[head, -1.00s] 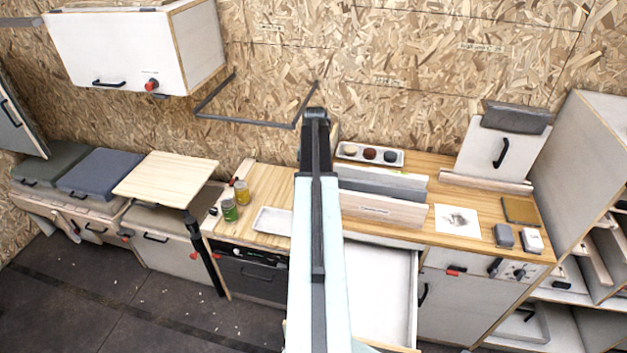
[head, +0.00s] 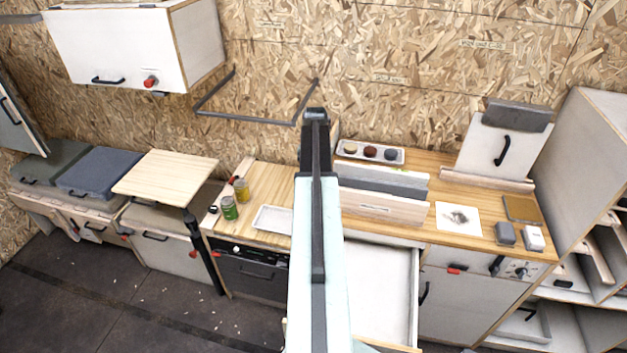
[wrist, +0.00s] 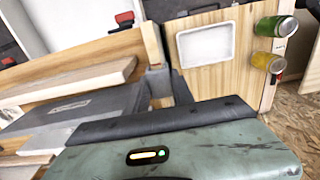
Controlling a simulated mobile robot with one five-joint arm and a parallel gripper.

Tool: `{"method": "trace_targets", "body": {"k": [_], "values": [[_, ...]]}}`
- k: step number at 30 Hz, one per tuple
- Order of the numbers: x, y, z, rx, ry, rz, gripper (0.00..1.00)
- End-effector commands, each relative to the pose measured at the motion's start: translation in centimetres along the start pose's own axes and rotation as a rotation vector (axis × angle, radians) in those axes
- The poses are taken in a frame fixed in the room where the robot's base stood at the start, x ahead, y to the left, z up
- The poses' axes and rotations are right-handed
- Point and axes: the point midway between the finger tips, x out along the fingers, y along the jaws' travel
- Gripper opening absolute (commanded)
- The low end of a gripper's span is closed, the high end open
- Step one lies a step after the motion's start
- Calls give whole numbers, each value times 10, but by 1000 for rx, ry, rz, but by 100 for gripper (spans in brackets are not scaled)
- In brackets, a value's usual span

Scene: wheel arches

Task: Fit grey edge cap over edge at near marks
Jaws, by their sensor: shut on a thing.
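My gripper (head: 315,115) is at the far end of my arm, above the counter near the back wall. In the wrist view, its dark jaw bar (wrist: 160,118) crosses the picture. Just beyond it is a small grey piece (wrist: 157,82), which looks like the grey edge cap held in the jaws. The cap lies in line with the lower end of a narrow wooden edge (wrist: 152,45). I cannot tell whether it sits over that edge or only in front of it. The marks are not readable. In the head view my arm hides the cap.
Wooden and grey boards (head: 385,207) stand right of my arm. A white tray (head: 272,219), a green jar (head: 229,208) and a yellow jar (head: 241,190) are to the left. A dish with several round pieces (head: 370,152) is behind. An open drawer (head: 385,290) sticks out below.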

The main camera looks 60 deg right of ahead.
Motion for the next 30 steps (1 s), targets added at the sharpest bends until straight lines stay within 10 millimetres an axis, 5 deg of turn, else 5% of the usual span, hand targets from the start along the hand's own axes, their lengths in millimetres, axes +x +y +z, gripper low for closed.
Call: {"method": "trace_targets", "body": {"k": [11,12,14,24,30], "values": [[6,0,0,0,0,0,0],[6,0,0,0,0,0,40],[6,0,0,0,0,0,55],[5,0,0,0,0,0,55],[-16,1,0,0,0,0,55]]}}
